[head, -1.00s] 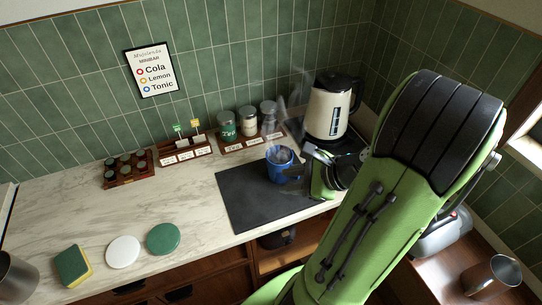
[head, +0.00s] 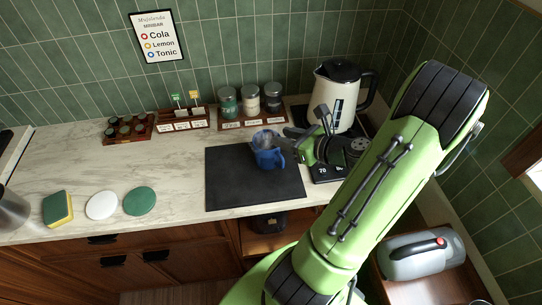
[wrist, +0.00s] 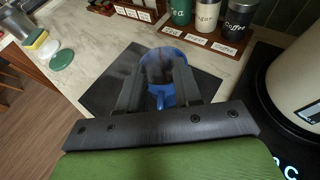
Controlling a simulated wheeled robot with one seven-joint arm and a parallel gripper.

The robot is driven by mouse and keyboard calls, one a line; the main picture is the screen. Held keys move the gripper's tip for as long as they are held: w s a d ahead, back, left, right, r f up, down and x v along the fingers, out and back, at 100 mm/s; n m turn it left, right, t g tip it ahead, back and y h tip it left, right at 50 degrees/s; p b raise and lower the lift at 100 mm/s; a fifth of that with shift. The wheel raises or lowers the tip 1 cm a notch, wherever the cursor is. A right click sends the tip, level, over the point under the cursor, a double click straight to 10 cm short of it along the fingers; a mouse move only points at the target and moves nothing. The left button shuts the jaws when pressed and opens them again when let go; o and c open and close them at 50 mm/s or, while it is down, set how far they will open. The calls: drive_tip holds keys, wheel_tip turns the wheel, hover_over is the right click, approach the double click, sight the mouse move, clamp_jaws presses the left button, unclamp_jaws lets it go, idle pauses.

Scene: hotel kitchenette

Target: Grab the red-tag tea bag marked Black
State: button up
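I cannot make out a red-tag tea bag in either view. A small tea rack (head: 184,125) at the back wall holds a green tag (head: 176,97) and a yellow tag (head: 194,95); their lettering is too small to read. A blue mug (head: 268,152) stands on the dark mat, and brownish contents show inside it in the wrist view (wrist: 166,60). My gripper (head: 292,146) is at the mug's right side. In the wrist view its two fingers (wrist: 160,94) are apart, with the mug's handle between them; I cannot tell whether they touch it.
A dark mat (head: 235,190) lies under the mug. Jars (head: 250,99) stand behind, a cream kettle (head: 336,95) at right, a pod rack (head: 129,128) at left. A sponge (head: 58,208) and two round discs lie front left. The counter's left middle is clear.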

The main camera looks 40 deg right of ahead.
hover_over(267, 147)
wheel_tip(267, 147, down, 3)
drive_tip(key=shift+w+r+b, duration=0.1)
drive_tip(key=shift+w+b, duration=0.05)
drive_tip(key=shift+b, duration=0.3)
drive_tip(key=shift+c, duration=0.8)
clamp_jaws()
